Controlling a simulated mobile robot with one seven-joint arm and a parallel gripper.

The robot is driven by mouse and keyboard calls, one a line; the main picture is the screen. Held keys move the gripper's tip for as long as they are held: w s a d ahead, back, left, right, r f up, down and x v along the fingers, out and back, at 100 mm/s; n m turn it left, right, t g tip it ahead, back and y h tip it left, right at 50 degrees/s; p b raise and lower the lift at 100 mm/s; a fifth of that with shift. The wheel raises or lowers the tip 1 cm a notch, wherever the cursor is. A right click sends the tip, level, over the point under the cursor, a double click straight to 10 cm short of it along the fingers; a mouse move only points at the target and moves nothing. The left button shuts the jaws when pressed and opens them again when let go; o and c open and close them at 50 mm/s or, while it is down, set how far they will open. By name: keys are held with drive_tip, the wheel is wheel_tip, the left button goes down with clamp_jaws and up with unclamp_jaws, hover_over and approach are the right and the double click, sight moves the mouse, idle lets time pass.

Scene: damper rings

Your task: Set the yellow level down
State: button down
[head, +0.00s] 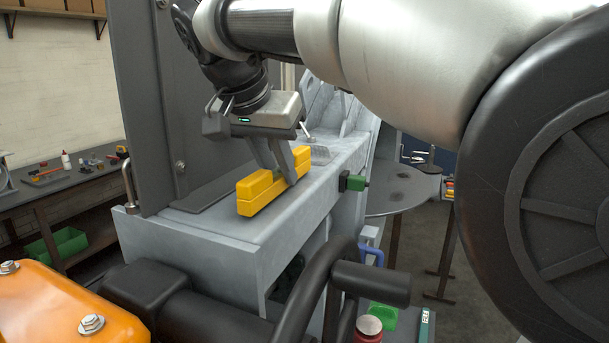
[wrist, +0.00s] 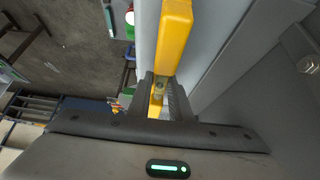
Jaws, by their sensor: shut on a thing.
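The yellow level (head: 258,194) is a long block over the grey metal ledge (head: 200,234) in the head view. My gripper (head: 283,168) comes down on it from above, its two fingers closed around the level's middle. In the wrist view the level (wrist: 174,40) runs up between the fingers (wrist: 162,92), and a small vial shows between them. The level looks about level with the ledge, at or just above its top. I cannot tell whether its underside touches, as the contact line is unclear.
A tall dark plate (head: 140,100) rises behind the ledge on the left. The ledge's front part is bare.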

drive_tip(key=shift+f, duration=0.2)
drive_tip(key=shift+f, duration=0.2)
drive_tip(key=c, duration=1.6)
unclamp_jaws()
drive_tip(key=shift+f+b, duration=0.1)
drive_tip(key=shift+b, duration=0.2)
